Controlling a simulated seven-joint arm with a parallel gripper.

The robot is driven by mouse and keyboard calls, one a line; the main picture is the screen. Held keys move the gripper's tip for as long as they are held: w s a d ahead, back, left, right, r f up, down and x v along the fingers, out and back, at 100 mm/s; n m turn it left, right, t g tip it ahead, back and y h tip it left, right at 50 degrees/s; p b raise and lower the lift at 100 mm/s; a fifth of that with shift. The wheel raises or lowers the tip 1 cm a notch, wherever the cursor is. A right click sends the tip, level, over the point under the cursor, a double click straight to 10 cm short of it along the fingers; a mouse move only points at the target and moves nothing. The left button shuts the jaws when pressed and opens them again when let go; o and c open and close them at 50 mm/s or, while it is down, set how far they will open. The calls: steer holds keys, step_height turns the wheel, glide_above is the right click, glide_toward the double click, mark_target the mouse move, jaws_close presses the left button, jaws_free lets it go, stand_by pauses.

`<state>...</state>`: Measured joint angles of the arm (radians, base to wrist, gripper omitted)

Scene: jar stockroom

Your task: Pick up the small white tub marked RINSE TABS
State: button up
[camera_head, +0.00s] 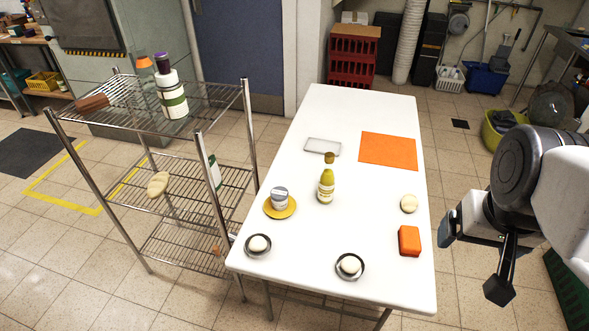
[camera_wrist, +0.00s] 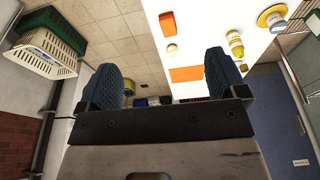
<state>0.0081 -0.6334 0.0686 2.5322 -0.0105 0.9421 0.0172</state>
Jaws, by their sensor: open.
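A small white and grey tub (camera_head: 280,198) stands upright on a round yellow saucer (camera_head: 291,212) at the left part of the white table. Its lettering is too small to read. In the wrist view the yellow saucer (camera_wrist: 263,18) shows at the top right with the pale tub (camera_wrist: 276,20) on it. My gripper (camera_head: 474,258) hangs beyond the table's right edge, well apart from the tub. In the wrist view its two blue-grey fingers (camera_wrist: 163,78) are wide apart with nothing between them.
A yellow-green bottle (camera_head: 326,187) stands close right of the tub. Two dark bowls (camera_head: 248,251) (camera_head: 342,274) with white round things are nearer. An orange block (camera_head: 409,241), cream round thing (camera_head: 409,203), orange mat (camera_head: 388,151) and grey tray (camera_head: 323,146) lie around. A wire shelf (camera_head: 185,165) borders the left.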

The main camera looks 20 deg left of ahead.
steer(key=shift+a, duration=0.1)
steer(key=m+g+y, duration=0.3)
steer(key=m+y, duration=1.1)
steer(key=m, duration=0.4)
glide_above(276, 192)
steer(key=d, duration=0.4)
step_height(276, 192, down, 27)
steer(key=shift+a+r, duration=0.1)
steer(key=shift+f, duration=1.95)
